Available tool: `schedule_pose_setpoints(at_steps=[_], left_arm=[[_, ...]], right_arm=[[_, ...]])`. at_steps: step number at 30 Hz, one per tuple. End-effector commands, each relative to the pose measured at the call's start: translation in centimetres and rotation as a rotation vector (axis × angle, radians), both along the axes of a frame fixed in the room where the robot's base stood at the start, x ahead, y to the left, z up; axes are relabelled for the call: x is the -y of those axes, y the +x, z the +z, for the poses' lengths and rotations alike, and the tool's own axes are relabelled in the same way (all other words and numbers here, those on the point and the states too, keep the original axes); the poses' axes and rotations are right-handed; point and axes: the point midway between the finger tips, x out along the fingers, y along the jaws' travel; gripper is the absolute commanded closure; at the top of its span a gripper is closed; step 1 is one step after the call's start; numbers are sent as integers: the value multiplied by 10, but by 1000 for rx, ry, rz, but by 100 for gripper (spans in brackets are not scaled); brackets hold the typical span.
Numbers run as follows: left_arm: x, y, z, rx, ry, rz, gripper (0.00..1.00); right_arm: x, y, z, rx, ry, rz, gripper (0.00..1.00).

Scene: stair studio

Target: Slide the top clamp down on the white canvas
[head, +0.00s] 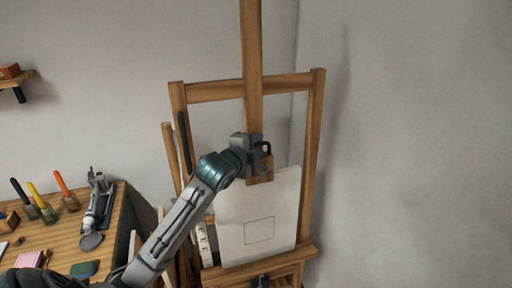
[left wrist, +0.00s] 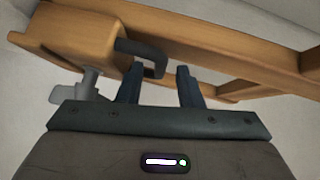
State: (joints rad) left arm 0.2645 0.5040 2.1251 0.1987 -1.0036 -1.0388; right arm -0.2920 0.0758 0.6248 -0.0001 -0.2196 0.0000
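The white canvas (head: 232,235) with a small drawn rectangle stands on the easel's ledge. The wooden top clamp (head: 264,176) sits on the easel's central mast, at the canvas's top edge; whether it presses on the canvas I cannot tell. My left gripper (head: 257,151) is at the clamp, partly covering it. In the left wrist view the clamp block (left wrist: 75,32) is at upper left, with a dark bent handle (left wrist: 150,50) and a grey knob (left wrist: 88,85). The gripper's fingers (left wrist: 160,85) are apart, with the handle's end between their tips. My right gripper is not in view.
The easel's wooden frame (head: 317,130) stands before a grey wall corner. A wooden table (head: 55,238) at left holds brushes in jars, a grey stand-like object (head: 97,200) and small items. A small shelf (head: 22,79) is on the left wall. Floor on the right is not visible.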

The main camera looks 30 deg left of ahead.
Motion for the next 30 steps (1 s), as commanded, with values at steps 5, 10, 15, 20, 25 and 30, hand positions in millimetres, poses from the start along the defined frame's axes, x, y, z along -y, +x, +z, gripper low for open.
schedule_pose_setpoints(at_steps=[5,10,15,20,25,30], left_arm=[[0,0,0,0,0,0,67],[0,-4,0,0,0,0,67],[1,-27,1,1,6,-2,67],[3,-56,7,1,8,-1,67],[4,-81,13,0,7,-2,67],[4,-95,17,0,3,0,67]], right_arm=[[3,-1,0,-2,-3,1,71],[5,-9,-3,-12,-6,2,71],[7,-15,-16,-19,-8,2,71],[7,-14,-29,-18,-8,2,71],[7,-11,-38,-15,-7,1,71],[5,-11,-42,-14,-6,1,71]])
